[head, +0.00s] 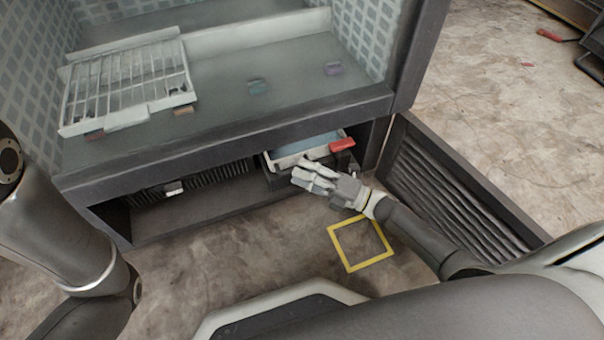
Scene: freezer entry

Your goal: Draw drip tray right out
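The drip tray (284,160) sits at the right of the low bay under the freezer cabinet. It is a pale, shallow tray with a blue inside, and its front edge shows near the bay's opening. My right gripper (299,170) is just in front of the tray, its fingers pointing left and spread a little apart. The fingers overlap the tray's front in the picture, so I cannot tell whether they touch it. Nothing shows between them. My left arm comes in at the left edge, but its gripper is out of view.
A red block (342,145) is at the tray's right end. A louvred panel (450,190) lies open at the right. A yellow square outline (341,246) marks the floor in front. A wire rack (128,80) and several small coloured pieces are on the cabinet floor above.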

